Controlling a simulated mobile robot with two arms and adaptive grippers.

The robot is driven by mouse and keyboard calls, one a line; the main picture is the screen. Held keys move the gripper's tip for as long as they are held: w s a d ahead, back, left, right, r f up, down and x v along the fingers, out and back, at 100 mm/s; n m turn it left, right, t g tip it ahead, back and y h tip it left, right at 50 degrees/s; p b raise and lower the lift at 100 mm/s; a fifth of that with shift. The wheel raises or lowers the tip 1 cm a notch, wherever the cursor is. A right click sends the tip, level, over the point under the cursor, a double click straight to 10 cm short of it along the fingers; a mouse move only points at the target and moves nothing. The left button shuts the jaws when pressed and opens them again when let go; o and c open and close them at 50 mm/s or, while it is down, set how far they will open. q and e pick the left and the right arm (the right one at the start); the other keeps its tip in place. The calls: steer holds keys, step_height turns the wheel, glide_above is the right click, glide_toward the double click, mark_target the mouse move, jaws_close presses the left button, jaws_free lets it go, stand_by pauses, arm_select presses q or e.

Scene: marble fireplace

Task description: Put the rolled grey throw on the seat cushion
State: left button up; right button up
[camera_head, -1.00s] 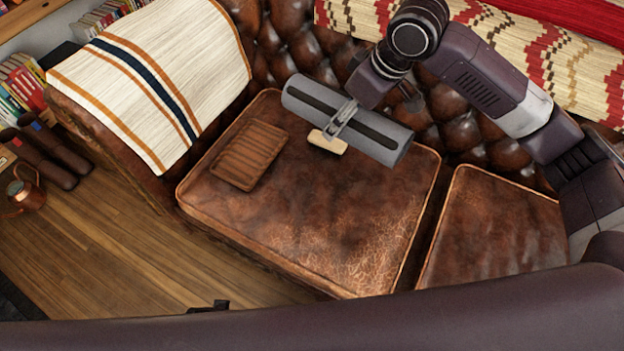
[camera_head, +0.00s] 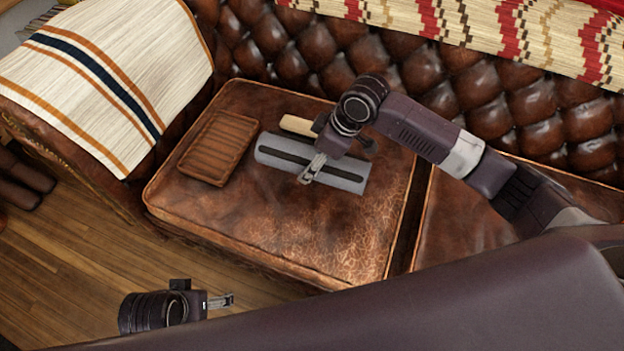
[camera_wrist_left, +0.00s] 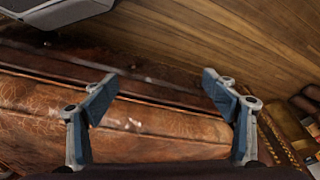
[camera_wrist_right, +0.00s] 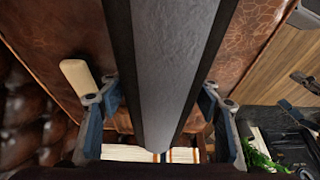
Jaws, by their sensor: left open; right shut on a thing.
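The rolled grey throw (camera_head: 270,152) has a dark band along it and lies level over the middle of the brown leather seat cushion (camera_head: 290,235). My right gripper (camera_head: 312,170) is shut on the throw near its middle. In the right wrist view the throw (camera_wrist_right: 172,50) runs between the fingers (camera_wrist_right: 160,92). I cannot tell whether it touches the cushion. My left gripper (camera_head: 222,301) is open and empty, in front of the sofa; its spread fingers show in the left wrist view (camera_wrist_left: 160,84).
A beige bar (camera_head: 298,125) is just behind the throw. A striped cloth (camera_head: 110,75) covers the left armrest, and the tufted backrest (camera_head: 440,80) rises behind. The cushion's front part is clear.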

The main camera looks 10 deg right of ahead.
glide_above(308, 184)
steer(key=d, duration=0.1)
steer(key=f, duration=0.3)
steer(key=f+b, duration=0.1)
steer(key=shift+s+f, duration=0.2)
steer(key=shift+s, duration=0.1)
arm_select(q)
steer(key=shift+b+v, duration=0.4)
steer(key=shift+v, duration=2.35)
arm_select(e)
steer(key=shift+f, duration=1.6)
arm_select(q)
steer(key=shift+a, duration=0.1)
arm_select(e)
steer(key=o, duration=1.3)
steer(key=shift+f, duration=0.1)
arm_select(q)
steer(key=shift+w, duration=0.1)
arm_select(e)
steer(key=shift+o, duration=0.2)
